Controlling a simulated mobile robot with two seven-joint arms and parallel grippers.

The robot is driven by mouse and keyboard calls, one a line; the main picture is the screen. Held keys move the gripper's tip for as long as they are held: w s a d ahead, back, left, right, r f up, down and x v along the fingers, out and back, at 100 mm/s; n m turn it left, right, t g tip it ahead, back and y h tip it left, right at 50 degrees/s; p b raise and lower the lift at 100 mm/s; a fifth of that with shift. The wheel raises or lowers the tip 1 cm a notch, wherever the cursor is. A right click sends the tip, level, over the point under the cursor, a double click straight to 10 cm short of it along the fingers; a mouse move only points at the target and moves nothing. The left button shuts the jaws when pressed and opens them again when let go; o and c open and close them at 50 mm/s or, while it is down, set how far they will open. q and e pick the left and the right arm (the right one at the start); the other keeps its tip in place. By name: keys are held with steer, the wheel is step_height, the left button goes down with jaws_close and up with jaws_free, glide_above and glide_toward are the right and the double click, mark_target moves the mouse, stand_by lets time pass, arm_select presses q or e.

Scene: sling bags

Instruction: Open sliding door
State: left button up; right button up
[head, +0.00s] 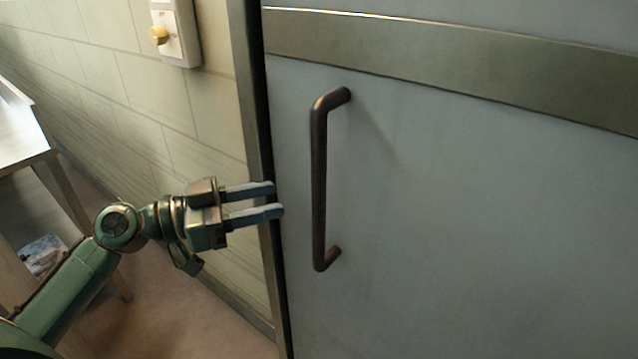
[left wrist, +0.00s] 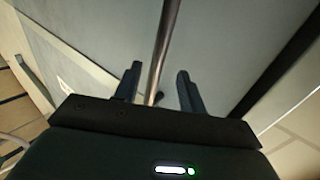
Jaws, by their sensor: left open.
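The sliding door (head: 470,220) is a large grey-blue panel with a darker band across its upper part. A dark upright bar handle (head: 319,185) is fixed near its left edge. My left gripper (head: 279,200) is open just left of the handle's middle, its fingers pointing toward it. In the head view a gap shows between the fingertips and the handle. In the left wrist view the handle (left wrist: 163,45) runs up the picture in line with the space between the two open fingers (left wrist: 158,82). Whether it lies between them in depth I cannot tell. My right gripper is out of view.
A dark door frame (head: 256,120) runs along the door's left edge. A tiled wall (head: 130,90) with a switch box (head: 177,32) and yellow knob is left of it. A table (head: 20,125) stands at the far left. The floor below the arm is clear.

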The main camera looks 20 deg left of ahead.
mark_target(319, 190)
arm_select(q)
steer(key=p+x, duration=0.3)
steer(key=x, duration=0.6)
steer(key=shift+w+p, duration=0.1)
steer(key=shift+p, duration=0.2)
jaws_close()
